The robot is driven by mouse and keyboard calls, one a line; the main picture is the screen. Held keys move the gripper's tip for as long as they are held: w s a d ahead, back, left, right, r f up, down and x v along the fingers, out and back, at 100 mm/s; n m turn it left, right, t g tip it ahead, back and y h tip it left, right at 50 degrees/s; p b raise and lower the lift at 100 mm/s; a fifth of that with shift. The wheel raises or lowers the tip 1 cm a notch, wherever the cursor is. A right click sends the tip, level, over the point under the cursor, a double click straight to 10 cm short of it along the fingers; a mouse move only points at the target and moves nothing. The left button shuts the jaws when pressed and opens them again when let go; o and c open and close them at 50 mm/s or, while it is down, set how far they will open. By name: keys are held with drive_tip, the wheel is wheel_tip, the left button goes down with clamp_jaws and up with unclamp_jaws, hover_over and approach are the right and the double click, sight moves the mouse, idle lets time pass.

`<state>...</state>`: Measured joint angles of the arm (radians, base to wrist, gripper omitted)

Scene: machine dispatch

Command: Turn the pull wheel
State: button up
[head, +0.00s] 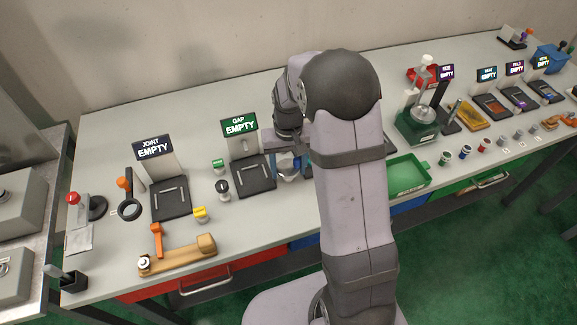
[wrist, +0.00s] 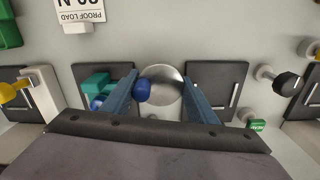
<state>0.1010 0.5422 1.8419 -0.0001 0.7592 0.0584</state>
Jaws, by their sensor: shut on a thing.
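My gripper (head: 288,168) is over the table behind my forearm, pointing down, to the right of the GAP plate. In the wrist view, its two blue fingers (wrist: 160,78) stand on either side of a round silver wheel (wrist: 166,76), which I take for the pull wheel. The fingertips appear to meet its rim on both sides. A blue cylinder (wrist: 142,90) sits at the wheel's left edge by the left finger. In the head view, only a little of the silver wheel (head: 287,177) shows below the fingers; my arm hides most of the station.
Black plates (wrist: 216,88) flank the wheel closely. A teal block (wrist: 96,84) lies left of it, and a white PROOF LOAD sign (wrist: 80,12) stands beyond. The GAP sign (head: 239,124) and a green tray (head: 408,172) stand on either side of my arm.

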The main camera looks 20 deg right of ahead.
sight(288, 167)
drive_tip(key=shift+w+r, duration=0.1)
drive_tip(key=o, duration=0.7)
drive_tip(key=shift+o, duration=0.2)
drive_tip(key=shift+r+b, duration=1)
drive_tip(key=shift+r, duration=2.65)
